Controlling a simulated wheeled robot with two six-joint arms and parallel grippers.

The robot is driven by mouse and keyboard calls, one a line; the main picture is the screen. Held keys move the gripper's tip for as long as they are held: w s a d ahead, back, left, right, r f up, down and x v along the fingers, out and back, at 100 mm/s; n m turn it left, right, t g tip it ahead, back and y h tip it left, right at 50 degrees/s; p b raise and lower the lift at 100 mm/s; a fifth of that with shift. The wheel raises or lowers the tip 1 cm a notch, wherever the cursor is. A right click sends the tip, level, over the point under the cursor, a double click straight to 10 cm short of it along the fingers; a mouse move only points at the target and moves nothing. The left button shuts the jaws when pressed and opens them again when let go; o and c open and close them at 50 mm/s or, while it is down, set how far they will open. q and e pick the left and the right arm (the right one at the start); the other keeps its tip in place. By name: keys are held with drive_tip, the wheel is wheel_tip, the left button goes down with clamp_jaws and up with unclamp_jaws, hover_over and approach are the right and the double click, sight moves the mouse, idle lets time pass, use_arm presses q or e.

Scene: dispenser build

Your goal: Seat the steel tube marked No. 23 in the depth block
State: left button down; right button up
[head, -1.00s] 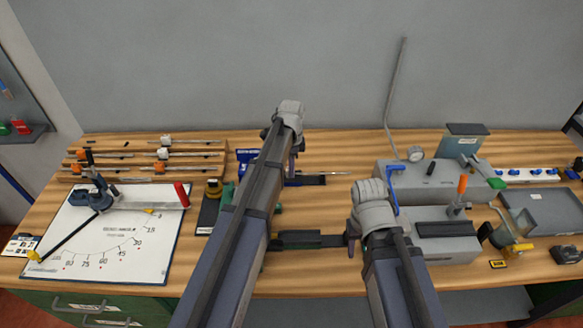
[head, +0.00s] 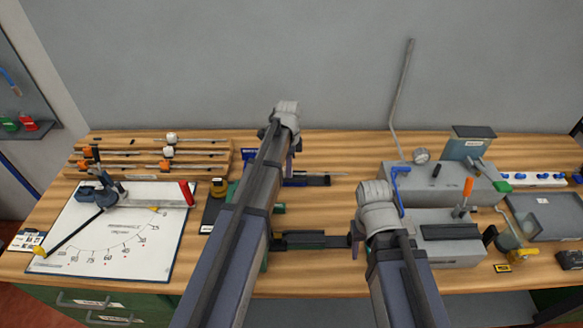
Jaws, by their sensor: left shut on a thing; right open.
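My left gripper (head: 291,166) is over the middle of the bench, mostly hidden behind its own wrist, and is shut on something. A thin steel tube (head: 332,173) runs out to the right from beside its fingertips, level with the bench; it appears to be the thing held, but the grip is hidden. I cannot read a number on it. A dark and blue block (head: 312,181) lies just below the tube; I cannot tell whether it is the depth block or whether the tube touches it. My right gripper (head: 352,242) is open, at the right end of a dark rail fixture (head: 305,241).
A wooden rack (head: 205,158) with several rods stands at back left, behind a white angle board (head: 140,255). Grey machines (head: 430,188) with a blue lever (head: 401,185) crowd the right, beside a grey tray (head: 545,218). Bare bench shows between the block and the machines.

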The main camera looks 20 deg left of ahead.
use_arm(q)
drive_tip(key=shift+a, duration=0.25)
drive_tip(key=shift+s+a, duration=0.25)
drive_tip(key=shift+a, duration=0.45)
drive_tip(key=shift+s+a, duration=0.1)
drive_tip(key=shift+a, duration=0.2)
drive_tip(key=shift+c, duration=1.5)
unclamp_jaws()
drive_tip(key=shift+r, duration=0.15)
use_arm(e)
drive_tip(key=shift+r, duration=0.15)
use_arm(q)
drive_tip(key=shift+r+p, duration=3.45)
drive_tip(key=shift+p, duration=0.1)
use_arm(e)
wheel_tip(320, 180, up, 7)
use_arm(q)
drive_tip(key=shift+f, duration=0.1)
